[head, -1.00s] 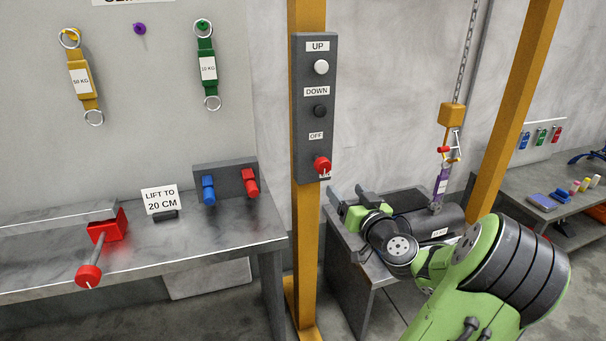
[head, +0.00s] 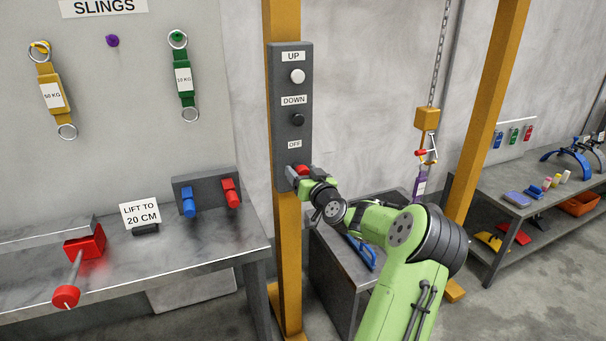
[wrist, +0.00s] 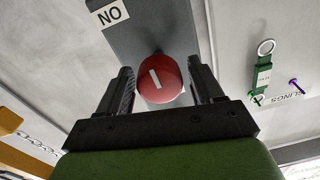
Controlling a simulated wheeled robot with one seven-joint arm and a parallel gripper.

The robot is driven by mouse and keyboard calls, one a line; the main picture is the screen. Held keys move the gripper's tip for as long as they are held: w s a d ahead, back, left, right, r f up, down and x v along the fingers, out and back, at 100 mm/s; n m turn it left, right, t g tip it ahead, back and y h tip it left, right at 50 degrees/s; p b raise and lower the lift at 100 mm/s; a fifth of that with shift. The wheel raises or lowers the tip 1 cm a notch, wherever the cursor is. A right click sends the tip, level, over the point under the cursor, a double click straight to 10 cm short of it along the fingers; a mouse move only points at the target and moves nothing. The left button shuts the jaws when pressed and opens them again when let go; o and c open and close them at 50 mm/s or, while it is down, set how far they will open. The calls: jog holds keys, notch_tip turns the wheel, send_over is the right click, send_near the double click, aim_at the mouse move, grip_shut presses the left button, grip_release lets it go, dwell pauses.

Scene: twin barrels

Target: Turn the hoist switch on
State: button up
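The hoist switch is a red knob (head: 302,170) low on a dark grey control box (head: 279,120), under the OFF label (head: 294,144). In the head view my gripper (head: 295,174) is at the knob and covers part of it. In the wrist view the red knob (wrist: 160,83) sits between the two black fingers of my gripper (wrist: 160,68), with a narrow gap at each side. A white line on the knob runs slightly tilted. The ON label (wrist: 110,14) shows upside down beyond the knob. The fingers are open around the knob.
The box hangs on a yellow post (head: 288,260). Above the knob are a white UP button (head: 297,76) and a black DOWN button (head: 297,119). A grey bench (head: 205,256) stands left. The hoist hook block (head: 427,118) hangs to the right on a chain.

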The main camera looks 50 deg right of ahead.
jog(key=c, duration=0.8)
jog(key=shift+c, duration=0.2)
jog(key=shift+m, duration=0.3)
jog(key=m, duration=0.4)
jog(key=shift+p, duration=0.4)
jog(key=m+p, duration=0.1)
jog(key=m, duration=0.3)
jog(key=shift+m+p, duration=0.3)
jog(key=shift+p, duration=0.05)
jog(key=m+p, duration=0.2)
jog(key=m, duration=0.2)
jog(key=shift+d+m, duration=0.1)
jog(key=shift+m, duration=0.2)
jog(key=m+p, duration=0.3)
jog(key=m, duration=0.1)
jog(key=shift+f+h, duration=0.2)
jog(key=shift+h, duration=0.1)
jog(key=shift+m, duration=0.4)
